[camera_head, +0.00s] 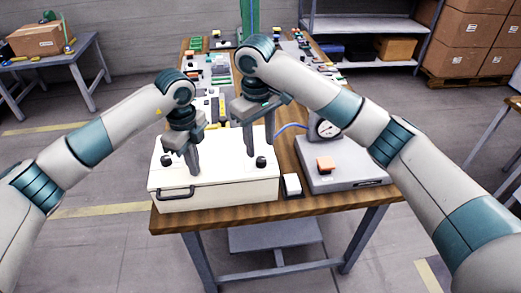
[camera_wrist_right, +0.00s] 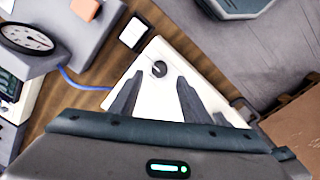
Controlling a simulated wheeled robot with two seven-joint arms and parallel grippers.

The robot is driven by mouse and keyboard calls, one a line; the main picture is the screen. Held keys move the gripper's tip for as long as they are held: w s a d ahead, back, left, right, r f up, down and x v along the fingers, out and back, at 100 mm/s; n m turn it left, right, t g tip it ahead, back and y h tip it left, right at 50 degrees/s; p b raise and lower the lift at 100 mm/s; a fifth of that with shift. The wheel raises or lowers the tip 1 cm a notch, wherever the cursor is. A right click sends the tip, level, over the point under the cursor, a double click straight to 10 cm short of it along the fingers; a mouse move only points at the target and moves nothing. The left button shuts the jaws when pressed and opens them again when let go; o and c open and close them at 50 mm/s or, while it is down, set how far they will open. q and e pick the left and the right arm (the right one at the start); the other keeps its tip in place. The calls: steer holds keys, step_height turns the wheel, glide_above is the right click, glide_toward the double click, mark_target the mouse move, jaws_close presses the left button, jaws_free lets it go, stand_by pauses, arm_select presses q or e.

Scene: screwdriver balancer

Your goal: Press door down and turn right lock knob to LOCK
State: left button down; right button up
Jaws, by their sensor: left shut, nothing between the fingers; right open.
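The white box with its flat door (camera_head: 220,178) sits on the wooden table; the door looks nearly level, and I cannot tell if it is fully down. The right lock knob (camera_head: 261,162) is small and black near the door's right front; it also shows in the right wrist view (camera_wrist_right: 159,69). A left knob (camera_head: 166,160) is on the door's left. My left gripper (camera_head: 194,168) is shut and empty, its tips at or just above the door, right of the left knob. My right gripper (camera_head: 250,152) is open above the door; in its wrist view the knob lies just beyond its fingertips.
A grey device with a round gauge (camera_head: 327,128) and an orange block (camera_head: 325,163) stands right of the box. A small white block (camera_head: 292,185) lies between them. A black handle (camera_head: 176,193) is on the box front. Small parts crowd the table behind.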

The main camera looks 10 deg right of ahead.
mark_target(259, 160)
arm_select(q)
steer(key=shift+s+f, duration=0.15)
steer(key=shift+f, duration=0.15)
arm_select(e)
step_height(259, 160, up, 7)
steer(key=shift+a, duration=0.15)
arm_select(q)
steer(key=shift+r, duration=0.1)
arm_select(e)
steer(key=shift+s, duration=0.1)
arm_select(q)
steer(key=shift+r+p, duration=0.55)
steer(key=shift+r, duration=0.4)
step_height(259, 160, up, 5)
steer(key=shift+r+p, duration=0.2)
steer(key=shift+p, duration=0.9)
arm_select(e)
step_height(259, 160, up, 3)
steer(key=shift+r, duration=0.1)
